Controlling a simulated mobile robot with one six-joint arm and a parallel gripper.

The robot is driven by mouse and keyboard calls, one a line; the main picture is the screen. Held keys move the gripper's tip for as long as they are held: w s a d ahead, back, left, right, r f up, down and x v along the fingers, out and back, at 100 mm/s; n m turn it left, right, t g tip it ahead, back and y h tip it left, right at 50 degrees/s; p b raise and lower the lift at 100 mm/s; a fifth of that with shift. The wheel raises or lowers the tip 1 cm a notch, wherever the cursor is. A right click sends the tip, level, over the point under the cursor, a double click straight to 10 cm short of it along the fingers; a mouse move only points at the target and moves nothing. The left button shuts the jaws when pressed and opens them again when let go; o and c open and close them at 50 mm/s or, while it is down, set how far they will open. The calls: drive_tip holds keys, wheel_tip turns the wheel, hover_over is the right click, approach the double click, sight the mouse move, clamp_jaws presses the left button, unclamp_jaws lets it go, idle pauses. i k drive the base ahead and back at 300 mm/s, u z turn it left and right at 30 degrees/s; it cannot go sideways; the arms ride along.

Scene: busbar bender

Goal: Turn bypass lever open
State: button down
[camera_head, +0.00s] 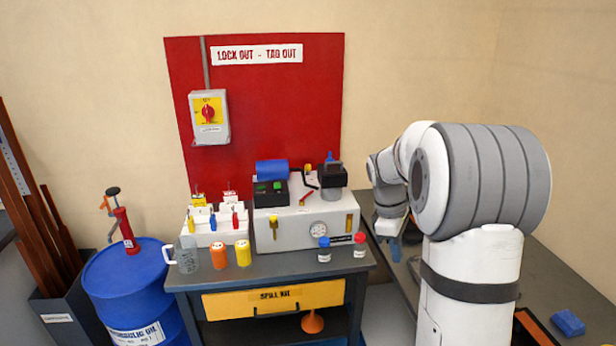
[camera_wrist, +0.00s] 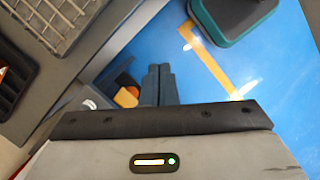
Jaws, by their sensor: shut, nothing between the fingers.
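A light grey hydraulic unit (camera_head: 290,238) stands on the workbench in the head view, with a round gauge (camera_head: 318,229) on its front. A small red lever (camera_head: 304,199) is on its top, and yellow handles (camera_head: 273,226) and (camera_head: 349,223) are on its front. I cannot tell which of these is the bypass lever. My gripper (camera_head: 389,243) hangs to the right of the unit, apart from it and partly hidden by my arm. In the wrist view its dark fingers (camera_wrist: 159,86) are together with nothing between them. No lever can be made out there.
Red-capped and blue-capped bottles (camera_head: 360,246) (camera_head: 324,250) stand on the bench's front right. Orange and yellow containers (camera_head: 218,256) (camera_head: 242,254) and a clear jug (camera_head: 187,260) stand left. A blue drum (camera_head: 130,290) is beside the bench. A blue surface (camera_wrist: 215,85) shows under my fingers.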

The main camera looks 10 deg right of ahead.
sight(302, 202)
drive_tip(key=u, duration=0.05)
drive_tip(key=i, duration=1.65)
drive_tip(key=u, duration=0.05)
